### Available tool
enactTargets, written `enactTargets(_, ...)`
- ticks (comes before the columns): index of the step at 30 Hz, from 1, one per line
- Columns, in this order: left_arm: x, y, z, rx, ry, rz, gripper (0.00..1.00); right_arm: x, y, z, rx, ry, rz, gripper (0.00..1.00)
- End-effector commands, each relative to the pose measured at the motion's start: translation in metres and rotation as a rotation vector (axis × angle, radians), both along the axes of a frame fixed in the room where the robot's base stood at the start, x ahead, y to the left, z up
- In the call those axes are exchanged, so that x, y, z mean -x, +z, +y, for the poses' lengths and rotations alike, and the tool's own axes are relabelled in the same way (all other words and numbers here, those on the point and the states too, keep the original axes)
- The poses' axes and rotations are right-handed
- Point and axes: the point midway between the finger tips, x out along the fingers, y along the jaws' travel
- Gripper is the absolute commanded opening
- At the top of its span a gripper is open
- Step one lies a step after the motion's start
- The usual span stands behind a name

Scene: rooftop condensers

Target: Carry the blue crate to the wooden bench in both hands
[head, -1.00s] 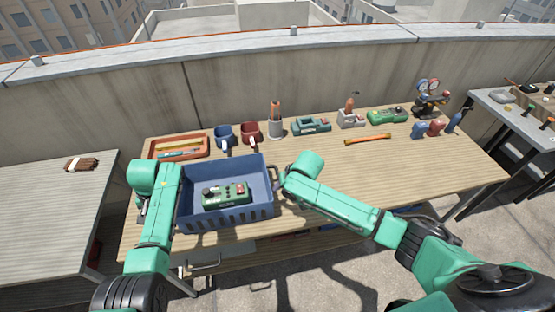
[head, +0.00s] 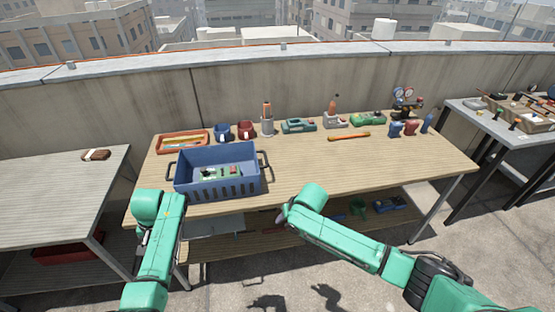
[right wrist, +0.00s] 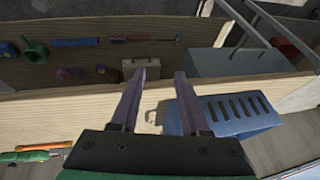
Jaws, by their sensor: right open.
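The blue crate (head: 217,182) stands upright on the pale wood-topped bench (head: 330,170), near its left end. Its dark handles stick out left and right and no hand is on them. A green device with a red part (head: 222,172) lies inside it. My left gripper (head: 143,237) is low at the bench's front left, apart from the crate; its jaws are hidden. My right gripper (head: 283,217) is by the bench's front edge, right of the crate. In the right wrist view its fingers (right wrist: 158,80) are open and empty, with the crate (right wrist: 238,113) to their right.
An orange tray (head: 182,141), mugs (head: 246,130) and several tools line the bench's back. Bare bench top lies right of the crate. A parapet wall runs behind.

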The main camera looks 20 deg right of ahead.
Motion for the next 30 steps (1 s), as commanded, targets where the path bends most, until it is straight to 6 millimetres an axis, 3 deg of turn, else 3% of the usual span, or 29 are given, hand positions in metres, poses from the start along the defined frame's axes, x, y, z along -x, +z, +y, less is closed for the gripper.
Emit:
enactTargets(2,-0.001,-0.006,0.0,0.0,0.0,-0.001,0.46,0.0,-0.004,0.0,-0.001,0.0,-0.002,0.46)
enactTargets(5,-0.001,-0.004,0.0,0.0,0.0,-0.001,0.46,0.005,0.008,-0.002,-0.001,0.0,-0.002,0.46)
enactTargets(15,0.0,-0.004,0.0,0.0,0.0,-0.001,0.46,0.041,0.091,-0.015,0.001,0.002,-0.008,0.46)
enactTargets(18,0.0,-0.004,0.0,0.0,0.0,-0.001,0.46,0.048,0.107,-0.017,0.0,0.001,-0.008,0.46)
enactTargets(30,0.0,-0.004,0.0,0.0,0.0,-0.001,0.46,0.052,0.115,-0.018,0.0,0.0,-0.007,0.46)
